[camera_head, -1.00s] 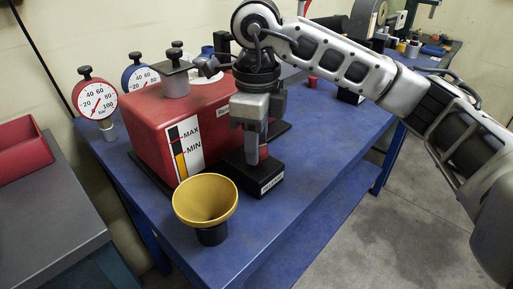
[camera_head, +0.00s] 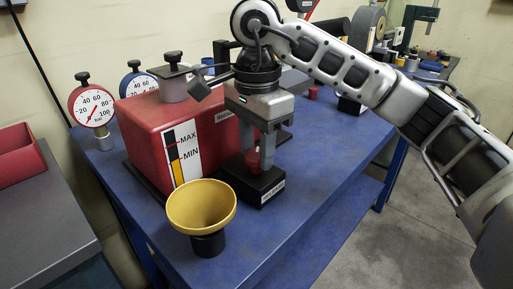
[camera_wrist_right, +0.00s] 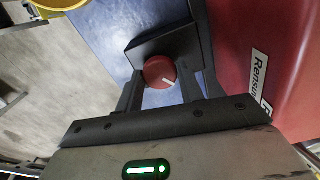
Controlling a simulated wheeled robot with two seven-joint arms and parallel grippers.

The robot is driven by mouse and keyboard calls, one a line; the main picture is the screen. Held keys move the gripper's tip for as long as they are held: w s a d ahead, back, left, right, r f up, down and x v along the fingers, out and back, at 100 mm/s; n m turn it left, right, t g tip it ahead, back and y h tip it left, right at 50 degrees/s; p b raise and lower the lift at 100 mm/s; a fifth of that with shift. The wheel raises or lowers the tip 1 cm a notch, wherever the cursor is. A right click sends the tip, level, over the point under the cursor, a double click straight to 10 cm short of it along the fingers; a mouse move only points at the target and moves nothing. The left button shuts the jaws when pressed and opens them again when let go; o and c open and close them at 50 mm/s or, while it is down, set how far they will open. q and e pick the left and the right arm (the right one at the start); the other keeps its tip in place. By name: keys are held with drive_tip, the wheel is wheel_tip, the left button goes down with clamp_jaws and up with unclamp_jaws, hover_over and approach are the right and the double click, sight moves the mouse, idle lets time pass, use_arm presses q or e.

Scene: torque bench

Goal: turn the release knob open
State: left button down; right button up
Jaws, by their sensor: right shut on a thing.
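The release knob is a small red round knob (camera_head: 252,158) on a black base block (camera_head: 255,190) with a white label, in front of the red tank. In the right wrist view the knob (camera_wrist_right: 159,71) shows end-on, with a white line pointing to the lower right. My right gripper (camera_head: 257,160) points down over the block, with one finger on each side of the knob, and is shut on it. The fingers (camera_wrist_right: 160,88) flank the knob in the wrist view too. My left gripper is not in view.
The red tank (camera_head: 145,140) with a MAX/MIN gauge stands close left of the gripper. A yellow funnel (camera_head: 203,203) stands in front. Two dial gauges, red (camera_head: 91,103) and blue (camera_head: 137,83), stand behind left. The blue bench (camera_head: 310,170) is clear to the right.

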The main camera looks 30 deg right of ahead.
sight(257, 153)
drive_tip(key=n, duration=0.4)
drive_tip(key=shift+r+n, duration=0.1)
drive_tip(key=shift+n, duration=0.2)
use_arm(q)
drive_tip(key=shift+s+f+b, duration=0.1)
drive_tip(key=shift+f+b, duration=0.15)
drive_tip(key=shift+b, duration=0.05)
use_arm(e)
drive_tip(key=shift+n, duration=1.8)
drive_tip(key=o, duration=1)
use_arm(q)
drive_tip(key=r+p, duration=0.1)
drive_tip(key=p, duration=0.1)
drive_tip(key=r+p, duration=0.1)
drive_tip(key=p, duration=0.2)
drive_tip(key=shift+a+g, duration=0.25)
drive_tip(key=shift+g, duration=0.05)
use_arm(e)
wheel_tip(257, 153, up, 16)
